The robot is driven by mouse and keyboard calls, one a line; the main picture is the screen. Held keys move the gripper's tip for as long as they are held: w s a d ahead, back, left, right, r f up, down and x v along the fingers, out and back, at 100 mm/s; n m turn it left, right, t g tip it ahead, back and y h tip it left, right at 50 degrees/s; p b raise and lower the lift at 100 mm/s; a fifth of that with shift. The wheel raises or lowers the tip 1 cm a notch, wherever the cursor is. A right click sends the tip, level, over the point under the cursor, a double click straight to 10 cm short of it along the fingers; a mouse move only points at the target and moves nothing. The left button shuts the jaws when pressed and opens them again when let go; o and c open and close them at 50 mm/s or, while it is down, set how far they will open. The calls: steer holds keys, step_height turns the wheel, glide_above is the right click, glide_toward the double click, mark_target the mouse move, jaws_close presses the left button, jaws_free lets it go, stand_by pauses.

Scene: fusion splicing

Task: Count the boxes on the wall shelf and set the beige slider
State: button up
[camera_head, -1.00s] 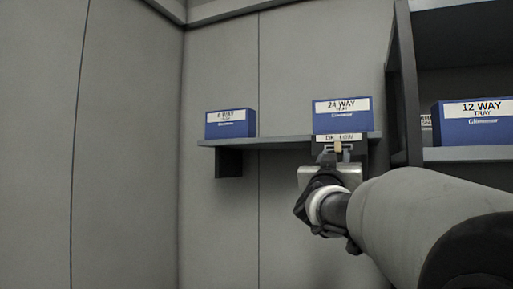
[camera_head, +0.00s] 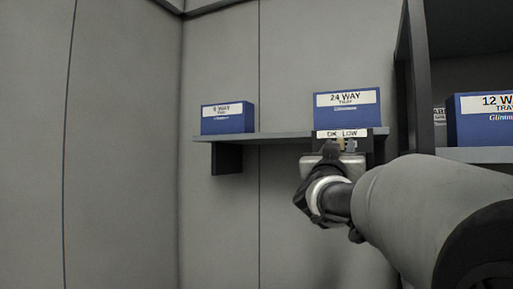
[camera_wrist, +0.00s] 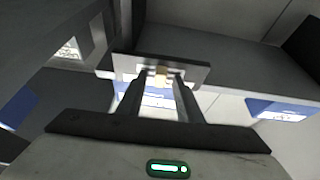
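The wall shelf (camera_head: 285,137) holds two blue boxes: a small one (camera_head: 228,124) at the left and a larger "24 WAY" box (camera_head: 347,115) at the right. A plate labelled "OK LOW" (camera_head: 342,133) sits at the shelf's right front, below the larger box. The beige slider (camera_head: 341,145) is just under the label, partly hidden by my gripper (camera_head: 339,150). In the wrist view, the beige slider (camera_wrist: 161,76) shows between the fingertips of my gripper (camera_wrist: 161,80). The fingers are apart, with gaps beside the slider.
A dark shelving unit (camera_head: 417,75) stands at the right, close to my arm. It holds a blue "12 WAY" box (camera_head: 485,127). Bare wall panels (camera_head: 120,150) lie at the left, and the space below the shelf's left part is clear.

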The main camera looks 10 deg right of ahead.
jaws_close()
steer(key=shift+s+d+b, duration=0.3)
steer(key=shift+s+d, duration=0.05)
steer(key=shift+d, duration=0.2)
steer(key=shift+s+d+b, duration=0.25)
steer(key=shift+s+d, duration=0.1)
steer(key=shift+d, duration=0.2)
jaws_free()
steer(key=shift+d, duration=0.15)
